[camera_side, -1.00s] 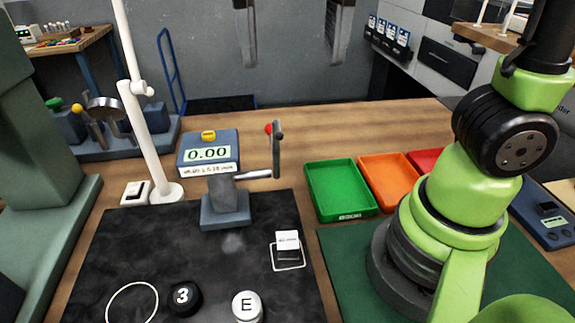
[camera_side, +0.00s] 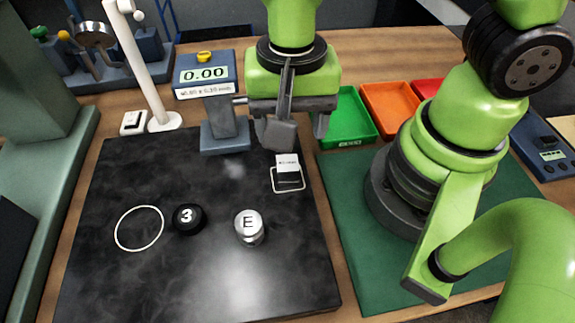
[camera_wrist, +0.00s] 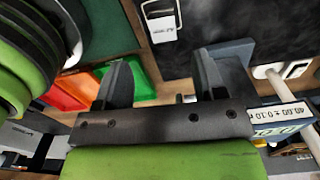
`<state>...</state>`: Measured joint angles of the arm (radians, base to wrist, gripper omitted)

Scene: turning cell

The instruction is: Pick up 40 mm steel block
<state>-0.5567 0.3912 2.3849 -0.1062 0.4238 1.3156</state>
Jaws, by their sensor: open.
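A small block with a white labelled face and dark lower part (camera_side: 289,178) sits inside a white square outline on the black plate (camera_side: 110,265); I take it for the steel block. The label is too small to read surely. It shows at the top of the wrist view (camera_wrist: 162,32). My gripper (camera_side: 300,128) points down, open and empty, above and just behind the block in the side view. In the wrist view the two fingers (camera_wrist: 160,80) stand wide apart, with the block beyond their tips and not between them.
A gauge stand with a display reading 0.00 (camera_side: 205,75) stands close left of my gripper. A black knob marked 3 (camera_side: 188,219) and a silver cylinder marked E (camera_side: 249,227) stand nearer. Green (camera_side: 345,125) and orange (camera_side: 390,110) trays lie right. The plate's front is clear.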

